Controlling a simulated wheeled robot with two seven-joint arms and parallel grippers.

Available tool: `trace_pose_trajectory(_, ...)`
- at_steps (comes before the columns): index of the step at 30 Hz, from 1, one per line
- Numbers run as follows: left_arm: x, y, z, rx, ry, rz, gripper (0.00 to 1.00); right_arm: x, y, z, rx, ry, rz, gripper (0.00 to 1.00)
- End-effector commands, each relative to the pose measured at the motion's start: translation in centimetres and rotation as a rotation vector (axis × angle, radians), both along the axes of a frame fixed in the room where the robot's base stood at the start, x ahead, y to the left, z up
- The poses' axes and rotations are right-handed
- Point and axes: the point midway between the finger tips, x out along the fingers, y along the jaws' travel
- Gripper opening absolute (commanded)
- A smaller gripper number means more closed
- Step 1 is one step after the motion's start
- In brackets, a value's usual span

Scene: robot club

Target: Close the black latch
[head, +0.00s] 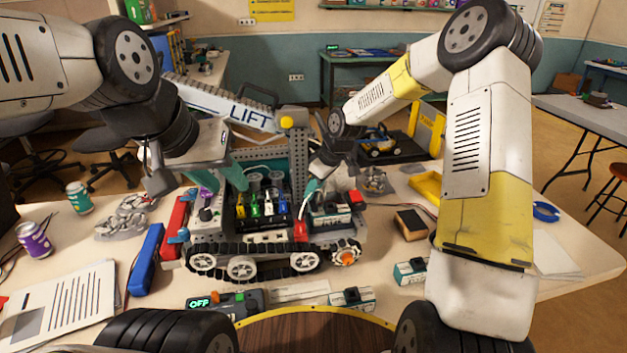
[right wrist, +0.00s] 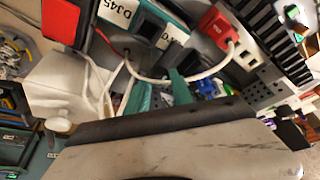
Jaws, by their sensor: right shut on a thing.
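A small tracked robot (head: 262,237) stands on the table, with an open centre bay holding coloured plugs. My right gripper (head: 313,188) is over its right side, beside a white-and-teal module. In the right wrist view its teal fingertips (right wrist: 160,94) straddle a small dark part, which I cannot surely identify as the black latch. The module (right wrist: 155,25) and a red plug (right wrist: 219,25) on a white cable lie just beyond the fingertips. My left gripper (head: 214,188) is over the robot's left side, its teal fingers apart. The latch's position is not clear.
A blue battery pack (head: 146,258) and a can (head: 79,197) stand left of the robot. An OFP-marked device (head: 228,301) and small modules lie in front. A sponge block (head: 411,224) is to the right. The LIFT arm (head: 235,107) rises behind.

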Motion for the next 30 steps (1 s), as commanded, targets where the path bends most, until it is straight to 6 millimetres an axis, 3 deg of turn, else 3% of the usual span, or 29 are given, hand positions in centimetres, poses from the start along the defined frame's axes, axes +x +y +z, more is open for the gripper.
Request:
trace_pose_trajectory(5, 0.0, 0.0, 0.0, 0.0, 0.0, 0.0, 0.36, 0.0, -0.1, 0.0, -0.002, -0.001, 0.001, 0.0)
trace_pose_trajectory(6, 0.0, 0.0, 0.0, 0.0, 0.0, 0.0, 0.36, 0.0, -0.1, -0.1, -0.001, 0.0, 0.0, 0.32)
trace_pose_trajectory(9, 0.0, 0.0, 0.0, 0.0, 0.0, 0.0, 0.36, 0.0, -0.1, -0.1, -0.001, 0.0, 0.0, 0.49)
trace_pose_trajectory(20, 0.0, 0.0, 0.0, 0.0, 0.0, 0.0, 0.36, -0.1, -0.2, 0.4, -0.001, -0.001, -0.002, 0.49)
trace_pose_trajectory(30, 0.0, 0.0, 0.0, 0.0, 0.0, 0.0, 0.36, -1.2, -2.0, 5.3, -0.001, -0.002, -0.002, 0.49)
